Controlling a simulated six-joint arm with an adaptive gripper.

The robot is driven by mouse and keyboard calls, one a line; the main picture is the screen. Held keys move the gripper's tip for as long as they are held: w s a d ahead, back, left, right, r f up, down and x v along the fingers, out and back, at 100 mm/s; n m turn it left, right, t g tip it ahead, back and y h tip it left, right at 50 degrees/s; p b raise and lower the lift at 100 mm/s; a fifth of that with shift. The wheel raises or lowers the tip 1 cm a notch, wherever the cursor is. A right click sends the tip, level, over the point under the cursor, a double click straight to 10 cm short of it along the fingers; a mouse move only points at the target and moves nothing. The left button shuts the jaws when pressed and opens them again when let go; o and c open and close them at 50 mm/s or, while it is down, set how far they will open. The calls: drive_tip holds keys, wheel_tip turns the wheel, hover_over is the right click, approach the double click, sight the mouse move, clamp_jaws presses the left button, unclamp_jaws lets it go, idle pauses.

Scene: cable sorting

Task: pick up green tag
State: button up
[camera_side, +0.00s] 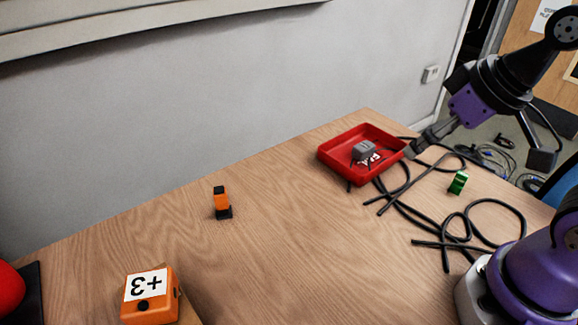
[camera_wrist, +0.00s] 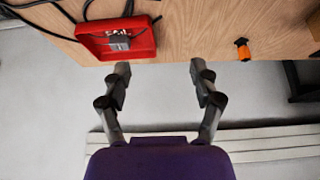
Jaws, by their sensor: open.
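The green tag (camera_side: 457,182) is a small green block standing on the wooden table, at the right in the side view, close to black cables. It does not show in the wrist view. My gripper (camera_side: 415,150) is above the table near the right side of the red tray, up and to the left of the green tag in the side view. In the wrist view my gripper (camera_wrist: 157,70) has its two fingers spread wide with nothing between them.
A red tray (camera_side: 335,158) holds a grey item (camera_side: 363,151); the tray's edge also shows in the wrist view (camera_wrist: 100,53). Black cables (camera_side: 425,222) loop around the green tag. An orange-and-black object (camera_side: 221,200) and an orange box (camera_side: 150,297) stand farther left. The middle of the table is clear.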

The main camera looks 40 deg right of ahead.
drive_tip(key=m+g, duration=0.6)
drive_tip(key=m, duration=2.8)
hover_over(463, 174)
drive_tip(key=f, duration=0.6)
drive_tip(key=shift+s+f, duration=0.2)
drive_tip(key=shift+s, duration=0.05)
wheel_tip(463, 174, down, 5)
drive_tip(key=shift+r, duration=0.1)
drive_tip(key=f, duration=0.5)
drive_tip(key=shift+w+f, duration=0.25)
drive_tip(key=shift+f, duration=0.05)
drive_tip(key=c, duration=0.9)
